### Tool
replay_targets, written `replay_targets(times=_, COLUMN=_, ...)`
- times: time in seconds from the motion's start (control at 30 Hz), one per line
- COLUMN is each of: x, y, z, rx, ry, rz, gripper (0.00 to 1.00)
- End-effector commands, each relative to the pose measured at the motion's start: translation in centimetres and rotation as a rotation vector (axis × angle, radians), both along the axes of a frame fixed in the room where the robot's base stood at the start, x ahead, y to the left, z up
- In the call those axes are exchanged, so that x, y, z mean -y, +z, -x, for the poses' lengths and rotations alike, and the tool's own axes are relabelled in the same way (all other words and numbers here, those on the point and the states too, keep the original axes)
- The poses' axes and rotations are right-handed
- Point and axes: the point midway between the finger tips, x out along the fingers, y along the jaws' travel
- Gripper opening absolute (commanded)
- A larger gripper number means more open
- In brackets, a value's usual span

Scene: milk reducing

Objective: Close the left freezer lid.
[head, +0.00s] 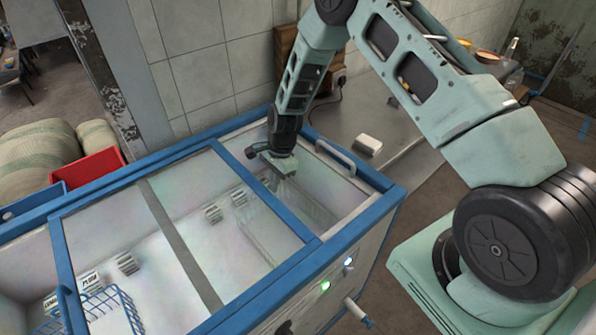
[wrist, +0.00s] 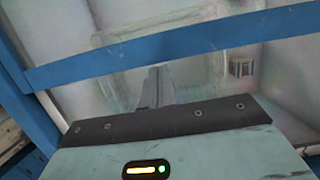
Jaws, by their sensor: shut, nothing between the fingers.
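The chest freezer (head: 393,205) has a blue rim and glass lids. The blue-framed left lid (head: 110,225) is slid to the right, with an open strip at the freezer's left end. Its right frame bar (head: 262,190) crosses the freezer right of centre, and shows in the wrist view as a blue bar (wrist: 175,50). A small handle (head: 70,305) is at its left edge. My gripper (head: 280,172) is shut and empty, pointing down just right of that bar. Its fingers (wrist: 155,88) are close to the bar; I cannot tell whether they touch it.
A curved handle (head: 335,157) is at the freezer's right end. A wire basket (head: 105,308) is inside at lower left. A red crate (head: 95,165) and sacks (head: 40,155) stand behind on the left. A tiled wall (head: 215,75) is behind. A counter (head: 400,130) is at the right.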

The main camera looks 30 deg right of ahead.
Motion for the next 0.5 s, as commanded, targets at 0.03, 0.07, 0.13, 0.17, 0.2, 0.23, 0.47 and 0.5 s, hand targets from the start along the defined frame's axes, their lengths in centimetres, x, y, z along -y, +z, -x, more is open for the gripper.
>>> replay_targets(times=0.03, x=-2.2, y=-0.2, z=0.5, rx=0.000, ry=0.011, rz=-0.001, gripper=0.00)
replay_targets(times=0.07, x=-3.2, y=-0.2, z=0.7, rx=-0.002, ry=0.011, rz=-0.001, gripper=0.00)
replay_targets(times=0.13, x=-5.7, y=-0.2, z=1.2, rx=-0.001, ry=0.009, rz=-0.001, gripper=0.00)
replay_targets(times=0.17, x=-6.8, y=-0.2, z=1.4, rx=0.000, ry=0.011, rz=-0.001, gripper=0.00)
replay_targets(times=0.2, x=-8.2, y=-0.2, z=1.7, rx=0.000, ry=0.010, rz=-0.001, gripper=0.00)
replay_targets(times=0.23, x=-9.3, y=-0.2, z=1.9, rx=0.001, ry=0.011, rz=-0.001, gripper=0.00)
replay_targets(times=0.47, x=-16.8, y=-0.2, z=3.4, rx=-0.001, ry=0.010, rz=-0.001, gripper=0.00)
replay_targets(times=0.5, x=-17.9, y=-0.2, z=3.6, rx=-0.001, ry=0.008, rz=-0.001, gripper=0.00)
